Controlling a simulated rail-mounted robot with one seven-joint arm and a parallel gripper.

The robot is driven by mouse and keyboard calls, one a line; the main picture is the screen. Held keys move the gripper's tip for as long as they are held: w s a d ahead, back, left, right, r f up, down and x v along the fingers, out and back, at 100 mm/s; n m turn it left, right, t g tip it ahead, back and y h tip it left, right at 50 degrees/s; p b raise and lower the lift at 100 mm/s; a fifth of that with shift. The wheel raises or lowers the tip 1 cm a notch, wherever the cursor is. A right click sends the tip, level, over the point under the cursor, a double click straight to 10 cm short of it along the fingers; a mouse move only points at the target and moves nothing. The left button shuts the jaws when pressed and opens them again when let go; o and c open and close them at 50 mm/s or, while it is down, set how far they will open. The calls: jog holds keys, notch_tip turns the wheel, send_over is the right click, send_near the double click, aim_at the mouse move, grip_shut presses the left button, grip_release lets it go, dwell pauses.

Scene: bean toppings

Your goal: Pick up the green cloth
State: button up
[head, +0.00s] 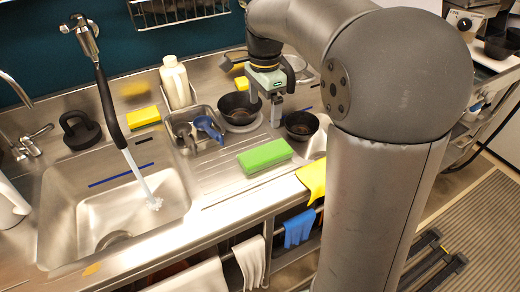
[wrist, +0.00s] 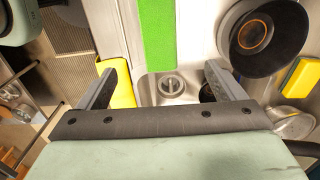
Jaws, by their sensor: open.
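The green cloth (head: 265,156) looks like a flat, thick rectangular block lying on the steel counter, right of the sink. In the wrist view it is a green strip (wrist: 157,35) at the top centre, beyond my fingertips. My gripper (head: 265,108) is open and points down over the counter, behind the green cloth and near the dark bowls. In the wrist view its two fingers (wrist: 160,78) are spread apart with nothing held between them. The green cloth is apart from the fingers.
Dark bowls (head: 301,125) stand near my gripper. A yellow cloth (head: 313,178) lies over the counter's front edge, close to the green one. A sink (head: 130,210) with a hanging sprayer is at left. A white bottle (head: 175,84) and a yellow sponge (head: 143,117) stand behind.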

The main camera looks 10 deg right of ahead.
send_over(266, 151)
jog(key=f, duration=1)
jog(key=shift+a+p, duration=0.3)
jog(key=shift+a, duration=0.05)
jog(key=f, duration=0.2)
jog(key=f+p, duration=0.1)
jog(key=f, duration=0.1)
jog(key=shift+d, duration=0.4)
jog(key=shift+f, duration=0.6)
jog(key=c, duration=1.1)
